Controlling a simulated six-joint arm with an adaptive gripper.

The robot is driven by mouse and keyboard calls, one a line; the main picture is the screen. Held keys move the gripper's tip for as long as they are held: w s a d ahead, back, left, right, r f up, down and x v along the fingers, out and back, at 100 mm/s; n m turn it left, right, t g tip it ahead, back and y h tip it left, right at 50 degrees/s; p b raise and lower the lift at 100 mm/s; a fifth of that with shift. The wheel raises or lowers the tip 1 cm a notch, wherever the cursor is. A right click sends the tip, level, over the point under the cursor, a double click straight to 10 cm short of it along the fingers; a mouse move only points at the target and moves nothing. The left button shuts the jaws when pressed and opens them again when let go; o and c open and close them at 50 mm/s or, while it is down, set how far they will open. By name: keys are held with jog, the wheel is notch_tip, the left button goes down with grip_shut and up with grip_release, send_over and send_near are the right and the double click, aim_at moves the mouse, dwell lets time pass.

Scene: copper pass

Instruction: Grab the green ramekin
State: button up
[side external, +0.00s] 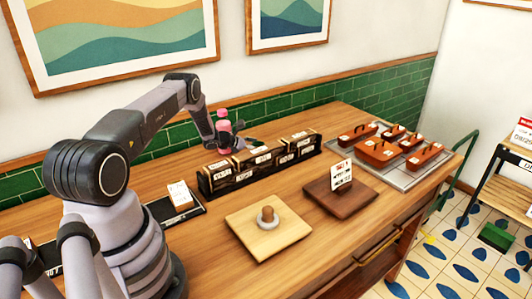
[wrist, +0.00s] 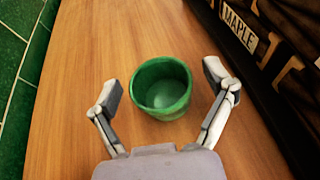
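The green ramekin (wrist: 162,90) stands upright on the wooden counter in the wrist view, and it looks empty inside. My gripper (wrist: 164,88) is open, with one finger on each side of the ramekin and a visible gap to both. In the side external view my gripper (side external: 240,146) is behind the dark labelled rack, close to the tiled wall. The ramekin cannot be clearly made out there.
A dark rack (side external: 262,160) with labels, one reading MAPLE, stands right of the ramekin in the wrist view. Green wall tiles (wrist: 17,50) lie to the left. A light board (side external: 285,236), a dark board (side external: 350,206) and a tray (side external: 402,183) of brown dishes are farther off.

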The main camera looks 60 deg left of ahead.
jog(key=c, duration=1)
jog(key=shift+c, duration=0.2)
